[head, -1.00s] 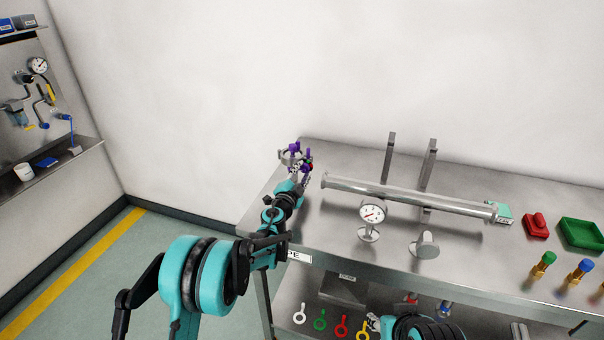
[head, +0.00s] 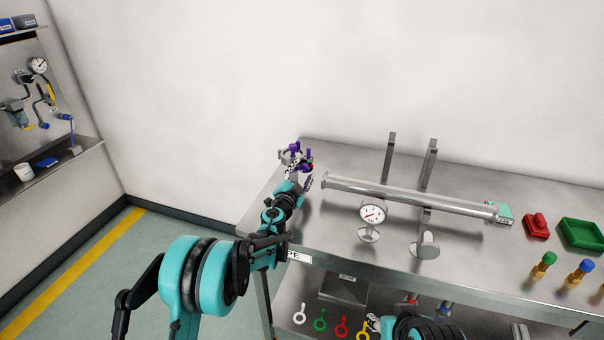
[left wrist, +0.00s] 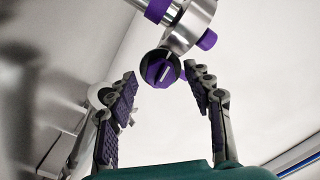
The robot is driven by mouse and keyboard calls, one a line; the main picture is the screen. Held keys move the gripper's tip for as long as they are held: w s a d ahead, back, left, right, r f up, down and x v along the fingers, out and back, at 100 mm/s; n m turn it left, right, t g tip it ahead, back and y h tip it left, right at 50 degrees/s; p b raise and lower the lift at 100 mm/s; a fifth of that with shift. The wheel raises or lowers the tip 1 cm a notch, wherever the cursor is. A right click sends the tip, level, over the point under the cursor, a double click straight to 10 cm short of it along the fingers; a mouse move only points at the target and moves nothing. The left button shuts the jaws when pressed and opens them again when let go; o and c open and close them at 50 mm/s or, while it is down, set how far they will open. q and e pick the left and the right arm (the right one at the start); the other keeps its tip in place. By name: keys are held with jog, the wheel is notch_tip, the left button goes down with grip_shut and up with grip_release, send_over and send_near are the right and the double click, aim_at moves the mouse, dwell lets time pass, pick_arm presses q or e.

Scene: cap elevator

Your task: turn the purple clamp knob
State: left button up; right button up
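The clamp (head: 290,158) is a metal ring with purple parts, at the left end of the steel bench. In the left wrist view its round purple knob (left wrist: 160,70), with a dark rim and a pale bar across its face, points toward the camera. My left gripper (left wrist: 162,82) is open, with one finger on each side of the knob near the fingertips. Gaps show on both sides, so no grip is visible. In the head view the left gripper (head: 306,174) partly hides the clamp.
A long metal pipe (head: 400,194) lies right of the clamp, close to my left gripper. A gauge (head: 372,214) and a round-headed fitting (head: 426,246) stand in front. Two metal uprights (head: 390,157) rise behind. A red button box (head: 537,226) and green tray (head: 582,234) are farther right.

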pick_arm(q)
jog(key=v, duration=1.2)
jog(key=shift+r, duration=0.1)
